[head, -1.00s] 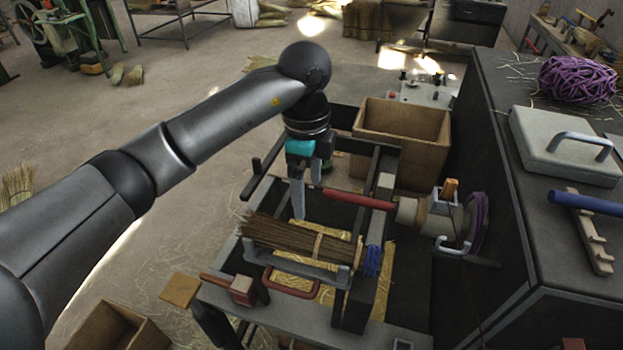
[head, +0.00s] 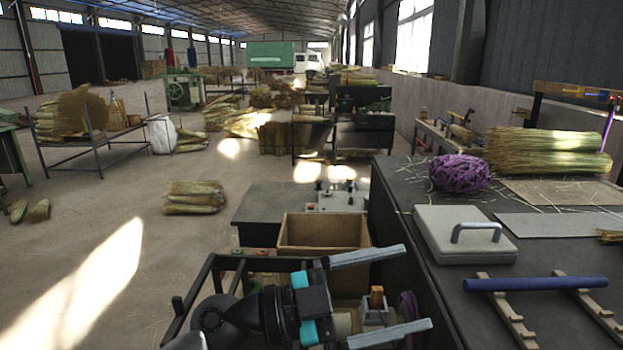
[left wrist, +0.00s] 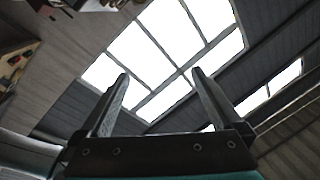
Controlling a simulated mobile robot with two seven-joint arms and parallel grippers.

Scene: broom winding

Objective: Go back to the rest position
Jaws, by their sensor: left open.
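My left gripper (head: 408,293) is in the lower middle of the head view, with its two grey fingers pointing right and held wide apart. Nothing is between the fingers. In the left wrist view the same fingers (left wrist: 158,82) are apart and empty, against bright roof windows. The gripper is in front of the winding frame (head: 205,280), which it partly hides. The broom bundle seen earlier on that frame is out of the head view. My right gripper is in neither view.
An open brown box (head: 325,232) stands just beyond my left gripper. A dark workbench (head: 420,280) on the right carries a grey lidded case (head: 465,236), a purple twine ball (head: 459,173) and a blue tube (head: 535,284) on wooden racks. Open floor lies on the left.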

